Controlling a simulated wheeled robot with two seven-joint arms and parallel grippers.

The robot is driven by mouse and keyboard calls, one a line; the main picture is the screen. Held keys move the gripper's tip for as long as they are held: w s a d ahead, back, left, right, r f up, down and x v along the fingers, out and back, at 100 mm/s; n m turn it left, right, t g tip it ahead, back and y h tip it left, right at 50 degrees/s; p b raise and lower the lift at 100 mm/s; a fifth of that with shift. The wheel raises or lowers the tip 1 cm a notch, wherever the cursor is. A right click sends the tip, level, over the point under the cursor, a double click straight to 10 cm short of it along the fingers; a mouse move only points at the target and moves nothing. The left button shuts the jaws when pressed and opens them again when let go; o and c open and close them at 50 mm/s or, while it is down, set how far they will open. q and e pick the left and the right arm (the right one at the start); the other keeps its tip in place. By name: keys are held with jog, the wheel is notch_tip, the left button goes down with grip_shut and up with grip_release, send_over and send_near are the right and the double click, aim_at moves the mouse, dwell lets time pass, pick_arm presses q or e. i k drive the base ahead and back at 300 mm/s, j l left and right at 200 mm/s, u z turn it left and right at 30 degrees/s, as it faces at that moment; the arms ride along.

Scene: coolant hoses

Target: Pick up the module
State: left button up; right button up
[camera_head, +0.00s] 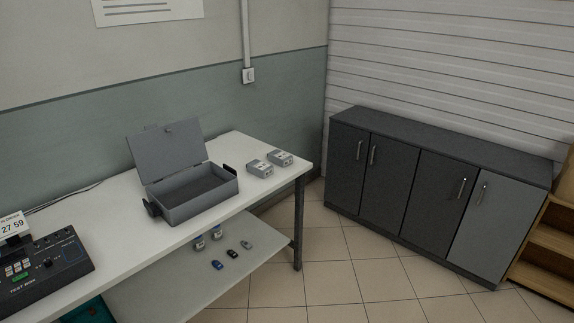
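Two small grey box-shaped modules sit near the far right end of the white table. The left module (260,168) is closer to the open case, and the right module (280,158) is just behind it, nearer the table's end. Both have light and dark markings on top. I cannot tell from the picture which one the task means. Neither of my grippers shows in the head view.
An open grey case (192,204) with its lid up stands on the white table (115,205). A test box (42,271) sits at the left. Small items, including a blue one (217,265), lie on the lower shelf (180,275). Dark cabinets (430,190) stand right; tiled floor between is clear.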

aim_at(279, 158)
jog(key=i+l+u, duration=0.1)
jog(key=i+l, duration=0.2)
jog(key=i+l+u, duration=0.15)
jog(key=i+l, duration=0.2)
jog(key=i+l+u, duration=0.1)
jog(key=i+l, duration=0.25)
jog(key=i+l+u, duration=0.15)
jog(key=i+l, duration=0.15)
jog(key=l, duration=0.15)
jog(key=i+l+u, duration=0.1)
jog(key=i+l, duration=0.2)
jog(key=l, duration=0.15)
jog(key=i+l+u, duration=0.1)
jog(key=i+l, duration=0.2)
jog(key=l, duration=0.15)
jog(key=i+l+u, duration=0.15)
jog(key=l, duration=0.35)
jog(key=i+l+u, duration=0.1)
jog(key=i+l, duration=0.2)
jog(key=l, duration=0.2)
